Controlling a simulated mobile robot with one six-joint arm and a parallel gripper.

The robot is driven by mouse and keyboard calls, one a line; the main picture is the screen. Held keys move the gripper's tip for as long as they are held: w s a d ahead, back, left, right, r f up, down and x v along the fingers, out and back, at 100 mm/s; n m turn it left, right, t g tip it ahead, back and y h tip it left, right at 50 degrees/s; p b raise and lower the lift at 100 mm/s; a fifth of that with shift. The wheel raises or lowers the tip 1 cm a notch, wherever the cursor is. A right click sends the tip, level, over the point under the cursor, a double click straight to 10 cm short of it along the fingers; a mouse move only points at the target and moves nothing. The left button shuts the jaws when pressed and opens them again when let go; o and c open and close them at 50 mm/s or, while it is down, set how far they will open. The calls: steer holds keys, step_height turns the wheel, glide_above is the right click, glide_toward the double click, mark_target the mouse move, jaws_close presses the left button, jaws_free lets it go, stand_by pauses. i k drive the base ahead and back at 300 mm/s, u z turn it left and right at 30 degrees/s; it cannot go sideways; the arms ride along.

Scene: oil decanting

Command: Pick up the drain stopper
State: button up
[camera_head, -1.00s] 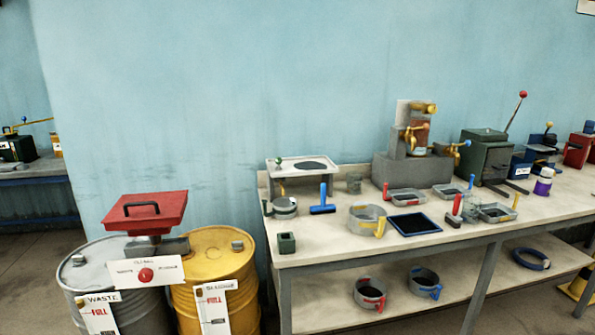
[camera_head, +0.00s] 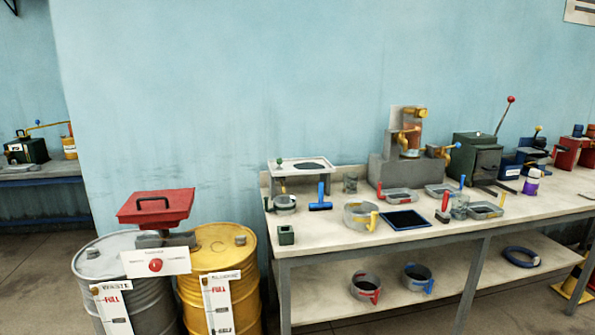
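I cannot pick out the drain stopper with certainty. Small candidates stand on the workbench (camera_head: 340,240): a red-handled piece with a grey base (camera_head: 443,208), a blue T-shaped tool (camera_head: 321,198) and a small dark green hollow block (camera_head: 286,235) near the front left corner. A raised tray (camera_head: 300,166) with a dark opening stands at the back left of the bench. My gripper is not in view.
A grey waste drum (camera_head: 90,262) and a yellow drum (camera_head: 232,265) stand left of the bench, with a red handled lid (camera_head: 155,206) above them. Pans, including a yellow-handled one (camera_head: 358,215), and a dark blue flat tray (camera_head: 405,220) crowd the bench. Open floor shows far left.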

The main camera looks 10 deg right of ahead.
mark_target(279, 161)
steer(key=u, duration=0.2)
steer(key=i, duration=0.85)
steer(key=z, duration=0.1)
steer(key=k, duration=0.7)
steer(key=u, duration=0.1)
steer(key=i, duration=0.4)
